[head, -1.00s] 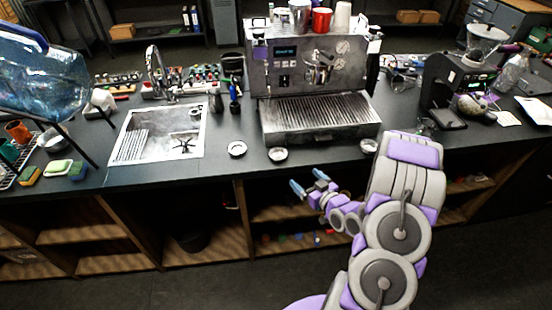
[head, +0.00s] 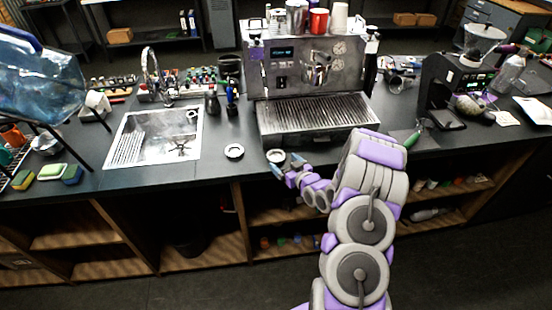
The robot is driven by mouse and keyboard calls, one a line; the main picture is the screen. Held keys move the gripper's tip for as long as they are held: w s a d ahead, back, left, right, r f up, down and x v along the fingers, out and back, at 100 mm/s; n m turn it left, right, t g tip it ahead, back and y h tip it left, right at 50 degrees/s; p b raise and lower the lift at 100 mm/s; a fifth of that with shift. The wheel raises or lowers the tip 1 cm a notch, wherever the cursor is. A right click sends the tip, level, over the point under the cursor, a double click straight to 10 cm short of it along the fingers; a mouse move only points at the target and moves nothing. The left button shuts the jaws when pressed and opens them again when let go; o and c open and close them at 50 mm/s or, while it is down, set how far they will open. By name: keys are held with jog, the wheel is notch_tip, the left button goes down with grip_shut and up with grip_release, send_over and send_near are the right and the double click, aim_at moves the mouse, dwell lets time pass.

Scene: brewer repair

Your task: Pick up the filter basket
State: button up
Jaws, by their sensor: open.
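Small round metal pieces that look like filter baskets lie along the counter's front edge. Another (head: 276,156) lies just in front of the espresso machine (head: 305,125). I cannot tell which is the filter basket. My gripper (head: 285,165) is open at the counter edge, its blue-tipped fingers close to the second round piece. Whether they touch it I cannot tell. The gripper appears empty.
The sink (head: 155,136) is left of the machine. A water jug (head: 38,80) stands far left, and a grinder (head: 455,85) is on the right. Small bottles (head: 232,100) stand left of the machine. Open shelves (head: 210,250) lie below the counter.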

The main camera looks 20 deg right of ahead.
aim_at(282, 160)
jog(key=x, duration=0.3)
jog(key=shift+w+b, duration=0.3)
jog(key=shift+w, duration=0.05)
jog(key=shift+c, duration=0.3)
jog(key=c, duration=0.8)
jog(key=shift+c, duration=0.2)
jog(key=shift+r, duration=0.55)
jog(key=r, duration=0.1)
jog(key=r+p, duration=0.1)
jog(key=shift+s+a+r, duration=0.1)
jog(key=shift+s+r, duration=0.3)
jog(key=s+a+p, duration=0.2)
jog(key=s+p, duration=0.1)
jog(key=s, duration=0.4)
jog(key=s+a+r+p, duration=0.1)
jog(key=s+a+p, duration=0.1)
jog(key=s, duration=0.5)
jog(key=shift+a+r+p, duration=0.15)
jog(key=shift+a+p, duration=0.2)
jog(key=shift+p, duration=0.45)
